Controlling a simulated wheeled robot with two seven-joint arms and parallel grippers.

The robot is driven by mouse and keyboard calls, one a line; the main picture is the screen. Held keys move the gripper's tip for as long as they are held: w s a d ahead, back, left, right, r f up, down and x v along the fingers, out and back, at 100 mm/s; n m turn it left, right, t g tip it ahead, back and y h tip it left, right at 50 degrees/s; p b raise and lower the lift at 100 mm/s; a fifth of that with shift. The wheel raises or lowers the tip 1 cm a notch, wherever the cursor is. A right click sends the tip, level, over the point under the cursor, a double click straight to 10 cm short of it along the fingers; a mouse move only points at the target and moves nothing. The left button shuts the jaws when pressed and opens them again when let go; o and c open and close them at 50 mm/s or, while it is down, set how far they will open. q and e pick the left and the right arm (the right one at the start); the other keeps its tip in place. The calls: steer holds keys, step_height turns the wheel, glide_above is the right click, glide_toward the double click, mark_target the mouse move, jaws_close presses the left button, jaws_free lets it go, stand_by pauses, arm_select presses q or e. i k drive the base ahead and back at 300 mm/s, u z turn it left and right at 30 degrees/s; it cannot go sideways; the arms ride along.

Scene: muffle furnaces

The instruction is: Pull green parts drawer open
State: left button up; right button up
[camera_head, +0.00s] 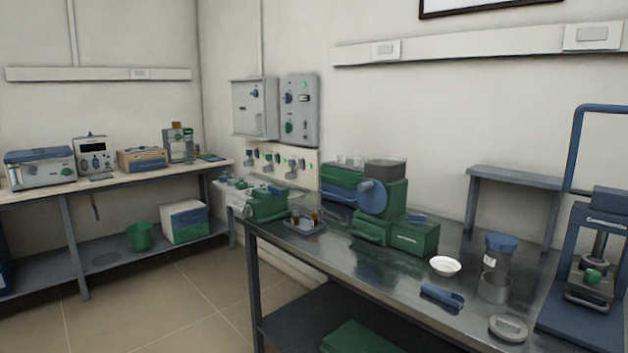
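On the dark metal bench stands a green machine (392,200) with a round blue disc on its front. At its foot is a green drawer-like front (370,231) with a handle bar, which looks closed. A green box (414,238) sits right beside it. Behind and left is a stacked unit with a green upper front (342,176) and a blue lower part (338,195), partly hidden by the machine. I cannot tell for certain which of these is the parts drawer. Neither of my grippers is in view.
On the bench (385,285) are a white bowl (445,266), a blue-lidded jar (498,251), a metal cup (494,287), a blue tool (442,296) and a small tray (304,227). A blue press (590,265) stands at right. The floor at left (175,300) is clear.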

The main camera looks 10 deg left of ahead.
mark_target(348, 179)
steer(key=u, duration=0.9)
steer(key=i, duration=1.15)
steer(key=u, duration=0.45)
steer(key=i, duration=1.35)
steer(key=z, duration=0.65)
